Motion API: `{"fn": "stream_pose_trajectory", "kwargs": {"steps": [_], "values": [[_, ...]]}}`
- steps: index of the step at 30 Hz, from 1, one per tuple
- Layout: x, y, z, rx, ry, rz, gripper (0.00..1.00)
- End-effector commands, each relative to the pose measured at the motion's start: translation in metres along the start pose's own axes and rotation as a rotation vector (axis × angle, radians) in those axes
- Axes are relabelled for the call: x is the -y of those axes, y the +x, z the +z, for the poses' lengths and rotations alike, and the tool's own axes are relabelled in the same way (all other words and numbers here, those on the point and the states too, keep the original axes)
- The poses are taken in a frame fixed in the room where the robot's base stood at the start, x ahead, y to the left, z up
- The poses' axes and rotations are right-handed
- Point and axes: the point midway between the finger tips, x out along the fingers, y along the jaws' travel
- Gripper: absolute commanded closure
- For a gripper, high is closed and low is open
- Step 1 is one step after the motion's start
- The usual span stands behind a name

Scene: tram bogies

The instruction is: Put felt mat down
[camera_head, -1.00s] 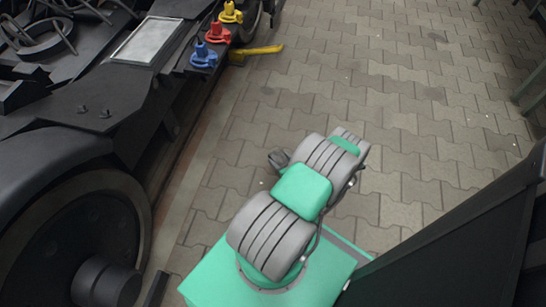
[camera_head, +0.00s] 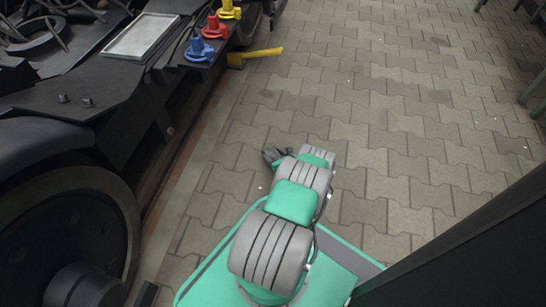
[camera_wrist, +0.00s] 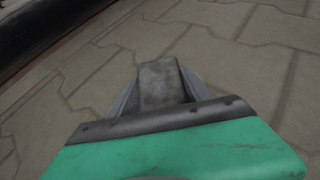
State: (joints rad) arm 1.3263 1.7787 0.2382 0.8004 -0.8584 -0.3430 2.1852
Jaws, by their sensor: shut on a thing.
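A grey felt mat (camera_wrist: 162,84) shows in the wrist view as a small block or fold between my fingers. My gripper (camera_wrist: 163,95) is shut on it, above the paving. In the head view my gripper (camera_head: 272,157) is a small dark shape at the far end of my arm, left of the arm and right of the bogie. I cannot make out the mat there.
The dark bogie (camera_head: 125,95) fills the left, with a wheel (camera_head: 75,235) at the lower left. It carries a shallow metal tray (camera_head: 140,37) and blue (camera_head: 199,48), red (camera_head: 215,27) and yellow (camera_head: 230,9) fittings. A yellow handle (camera_head: 262,54) sticks out. Open paving (camera_head: 390,110) lies right.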

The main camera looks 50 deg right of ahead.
Motion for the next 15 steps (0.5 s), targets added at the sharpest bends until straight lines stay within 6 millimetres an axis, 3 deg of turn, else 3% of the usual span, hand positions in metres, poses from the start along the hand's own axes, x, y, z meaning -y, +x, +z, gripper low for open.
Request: {"fn": "stream_pose_trajectory", "kwargs": {"steps": [5, 6, 13, 15], "values": [[-0.0009, 0.0011, -0.0035, -0.001, 0.001, 0.001, 0.88], [-0.0006, 0.0011, -0.0029, -0.001, 0.001, 0.001, 0.4], [-0.0007, 0.0009, -0.003, -0.001, 0.001, 0.001, 0.21], [-0.0007, 0.0009, -0.003, -0.001, 0.001, 0.001, 0.21]]}}
